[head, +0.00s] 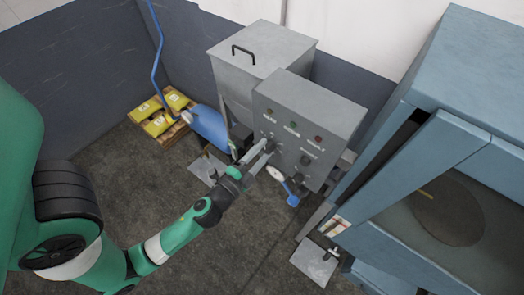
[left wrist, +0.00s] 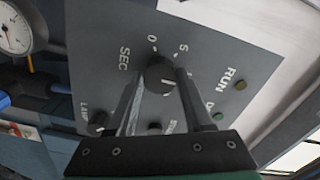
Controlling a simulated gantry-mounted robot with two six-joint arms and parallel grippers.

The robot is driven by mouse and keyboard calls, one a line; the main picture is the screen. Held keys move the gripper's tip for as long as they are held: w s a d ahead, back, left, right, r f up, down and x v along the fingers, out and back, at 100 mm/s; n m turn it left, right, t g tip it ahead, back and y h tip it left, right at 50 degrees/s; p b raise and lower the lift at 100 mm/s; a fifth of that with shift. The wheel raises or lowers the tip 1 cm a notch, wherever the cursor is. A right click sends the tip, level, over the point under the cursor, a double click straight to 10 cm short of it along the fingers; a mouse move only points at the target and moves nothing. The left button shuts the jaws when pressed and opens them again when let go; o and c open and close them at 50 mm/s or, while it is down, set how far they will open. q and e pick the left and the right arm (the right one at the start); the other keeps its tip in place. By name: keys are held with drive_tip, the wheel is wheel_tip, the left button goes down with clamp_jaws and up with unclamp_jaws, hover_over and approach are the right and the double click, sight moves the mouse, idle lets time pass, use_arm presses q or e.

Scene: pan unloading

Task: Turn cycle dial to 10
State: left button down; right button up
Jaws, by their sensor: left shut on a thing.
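The cycle dial (left wrist: 158,70) is a dark round knob on the grey control panel (head: 310,108), with 0, 5 and SEC printed beside it in the left wrist view. My left gripper (head: 268,146) reaches the lower left of the panel front. In the left wrist view its two fingers (left wrist: 162,80) stand on either side of the dial and are shut on it. A pale mark shows on the knob, but I cannot tell which number it points to. The 10 marking is not readable. My right gripper is not in view.
The panel carries other knobs and coloured lamps (head: 292,125). A lidded grey hopper (head: 262,55) stands behind it. A large blue cabinet (head: 455,120) stands at the right. Open floor lies in front.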

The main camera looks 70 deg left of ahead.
use_arm(q)
drive_tip(key=shift+c, duration=1.5)
unclamp_jaws()
drive_tip(key=shift+s+d+f+b, duration=0.15)
drive_tip(key=shift+s+d+b, duration=0.15)
drive_tip(key=shift+s+b, duration=0.05)
drive_tip(key=b+v, duration=0.2)
drive_tip(key=v, duration=0.8)
drive_tip(key=shift+s, duration=0.3)
drive_tip(key=shift+d, duration=0.15)
